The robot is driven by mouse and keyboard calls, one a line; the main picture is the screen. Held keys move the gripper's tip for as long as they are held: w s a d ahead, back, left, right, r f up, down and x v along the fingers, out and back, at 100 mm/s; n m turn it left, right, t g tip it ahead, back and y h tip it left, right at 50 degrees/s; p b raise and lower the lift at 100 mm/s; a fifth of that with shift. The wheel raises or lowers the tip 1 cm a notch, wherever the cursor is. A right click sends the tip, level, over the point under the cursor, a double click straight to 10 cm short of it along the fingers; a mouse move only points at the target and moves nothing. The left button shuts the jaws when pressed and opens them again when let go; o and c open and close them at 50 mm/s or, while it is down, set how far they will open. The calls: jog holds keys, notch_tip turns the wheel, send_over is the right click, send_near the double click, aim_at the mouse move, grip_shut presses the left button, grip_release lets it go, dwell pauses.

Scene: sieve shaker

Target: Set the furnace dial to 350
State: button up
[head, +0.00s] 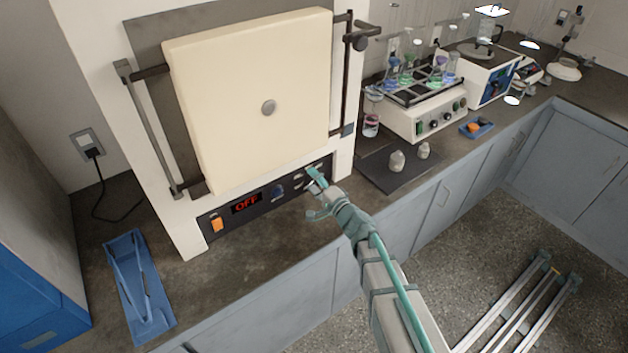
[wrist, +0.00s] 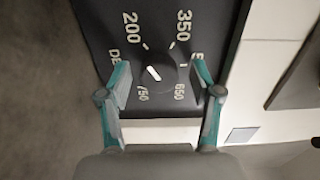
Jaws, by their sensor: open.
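The furnace (head: 268,60) stands on the counter with its cream door closed. Its black control panel (head: 232,228) carries a red display (head: 247,204) reading OFF. In the wrist view, the round black dial (wrist: 168,80) has a short white mark slanted on its left half, not at the 350 label (wrist: 183,26). The 200 label (wrist: 131,28) is at upper left. My gripper (wrist: 160,92) is open, its fingers on either side of the dial, with no clear contact. In the head view, my gripper (head: 317,192) is at the panel's right part and partly hides it.
A dark mat (head: 385,178) with two small pale items lies to the right, near a shaker with flasks (head: 425,118). A blue tray (head: 128,270) lies left. The counter before the panel is clear.

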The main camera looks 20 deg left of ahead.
jog(key=c, duration=1.1)
jog(key=shift+c, duration=0.2)
jog(key=shift+f+m+b, duration=0.15)
jog(key=shift+m+b, duration=0.15)
jog(key=shift+b, duration=0.2)
jog(key=shift+f+m+b, duration=0.1)
jog(key=shift+m+b, duration=0.8)
jog(key=shift+b, duration=0.3)
jog(key=shift+m+b, duration=1.15)
jog(key=shift+m, duration=0.05)
jog(key=m+b, duration=0.1)
jog(key=m, duration=0.2)
jog(key=shift+m+b, duration=0.3)
jog(key=shift+b, duration=0.05)
jog(key=shift+r+m+b, duration=0.2)
jog(key=shift+m+b, duration=0.1)
jog(key=shift+m, duration=1.4)
